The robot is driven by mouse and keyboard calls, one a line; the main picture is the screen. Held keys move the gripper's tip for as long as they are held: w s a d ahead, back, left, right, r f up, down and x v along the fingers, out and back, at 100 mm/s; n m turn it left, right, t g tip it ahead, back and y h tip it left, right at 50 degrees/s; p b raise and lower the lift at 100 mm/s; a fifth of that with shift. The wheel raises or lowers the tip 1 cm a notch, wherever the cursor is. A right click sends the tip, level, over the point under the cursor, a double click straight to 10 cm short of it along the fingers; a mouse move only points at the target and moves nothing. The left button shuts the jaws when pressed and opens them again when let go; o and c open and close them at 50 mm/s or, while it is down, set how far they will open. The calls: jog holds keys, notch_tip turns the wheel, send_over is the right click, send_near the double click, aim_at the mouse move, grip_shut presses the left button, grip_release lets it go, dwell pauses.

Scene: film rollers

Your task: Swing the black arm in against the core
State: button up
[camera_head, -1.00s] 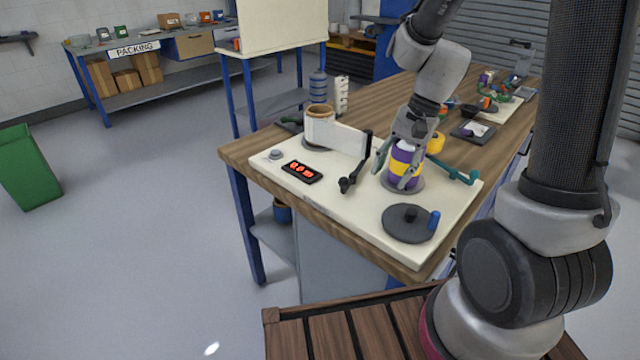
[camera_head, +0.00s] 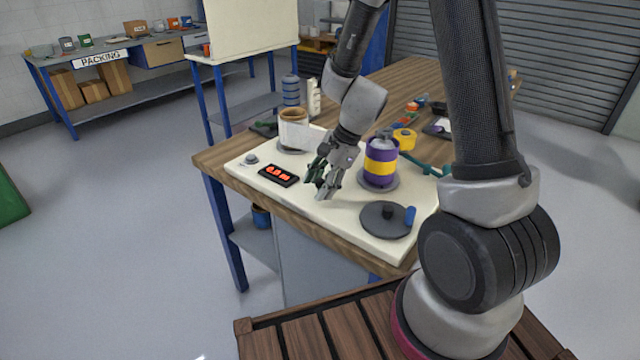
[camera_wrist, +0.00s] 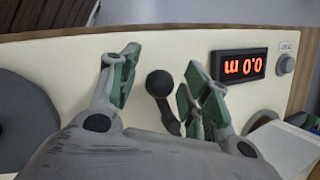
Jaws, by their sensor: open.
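The black arm shows in the wrist view as a round black knob (camera_wrist: 159,83) on a short dark stem, between my fingers with gaps on both sides. My gripper (camera_head: 317,186) is open, low over the cream board; its green-padded fingers also show in the wrist view (camera_wrist: 163,62). In the head view my gripper and wrist hide the black arm. The core (camera_head: 381,168), a purple cylinder with a yellow-orange band, stands upright on a grey disc to the right of my gripper, apart from it.
A film roll (camera_head: 293,116) with a white flap stands behind left. A red-lit counter (camera_head: 279,175), a grey knob (camera_head: 249,158) and a dark crank disc (camera_head: 385,220) with a blue handle sit on the board (camera_head: 330,218). A teal arm (camera_head: 425,166) lies right of the core.

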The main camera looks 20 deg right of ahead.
jog(key=shift+c, duration=0.4)
grip_shut()
jog(key=shift+a, duration=0.1)
jog(key=w+m, duration=0.1)
jog(key=m, duration=0.1)
jog(key=a+m+t, duration=0.1)
jog(key=m, duration=0.1)
jog(key=shift+w+a+t+h, duration=0.2)
jog(key=shift+w+t+h, duration=0.1)
jog(key=shift+w, duration=0.05)
jog(key=shift+w+a+m+t+h, duration=0.25)
jog(key=shift+w+m, duration=0.2)
jog(key=shift+m, duration=0.3)
jog(key=shift+w+a+m+t+h, duration=0.2)
jog(key=shift+w+m, duration=0.25)
jog(key=shift+m, duration=0.3)
jog(key=shift+o, duration=0.4)
grip_release()
